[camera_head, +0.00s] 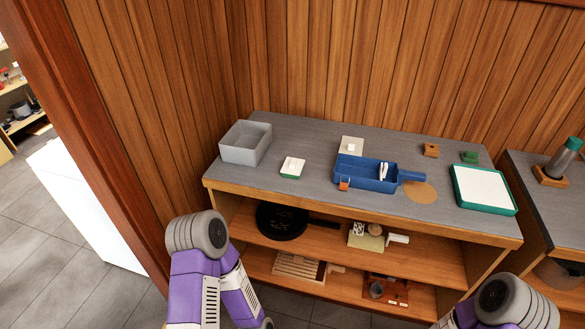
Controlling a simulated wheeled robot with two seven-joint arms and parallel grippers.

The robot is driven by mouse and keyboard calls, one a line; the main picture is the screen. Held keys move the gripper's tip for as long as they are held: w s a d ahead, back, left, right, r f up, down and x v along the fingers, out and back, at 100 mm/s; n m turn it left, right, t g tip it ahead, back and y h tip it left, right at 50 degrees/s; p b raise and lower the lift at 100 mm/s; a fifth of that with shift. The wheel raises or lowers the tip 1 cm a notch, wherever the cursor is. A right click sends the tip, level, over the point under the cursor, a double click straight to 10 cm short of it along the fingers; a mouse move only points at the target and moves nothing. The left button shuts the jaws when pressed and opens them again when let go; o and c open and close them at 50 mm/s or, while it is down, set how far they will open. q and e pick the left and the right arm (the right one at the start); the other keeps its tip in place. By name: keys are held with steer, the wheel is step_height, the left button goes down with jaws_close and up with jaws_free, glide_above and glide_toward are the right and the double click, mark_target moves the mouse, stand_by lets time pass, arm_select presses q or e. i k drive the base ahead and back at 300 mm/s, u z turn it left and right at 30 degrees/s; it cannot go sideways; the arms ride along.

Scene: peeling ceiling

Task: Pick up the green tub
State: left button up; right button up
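A small green tub (292,167) with a white top sits on the grey counter between a grey bin and a blue tray. A larger green-rimmed tray (484,190) with a white inside lies at the counter's right end. A small green object (470,157) sits behind it; its exact shape is too small to tell. My purple and grey arms show at the bottom left and bottom right, both in front of the counter. Neither gripper's fingers are in view.
A grey bin (245,142) stands at the counter's left. A blue tray (365,174) holding items lies mid-counter, beside a round brown mat (420,192). A wooden block (431,150) is behind. Lower shelves hold a black pan (282,221) and a wooden rack (299,267).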

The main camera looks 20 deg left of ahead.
mark_target(292, 167)
steer(key=k, duration=0.55)
steer(key=u, duration=1)
steer(key=i, duration=1.35)
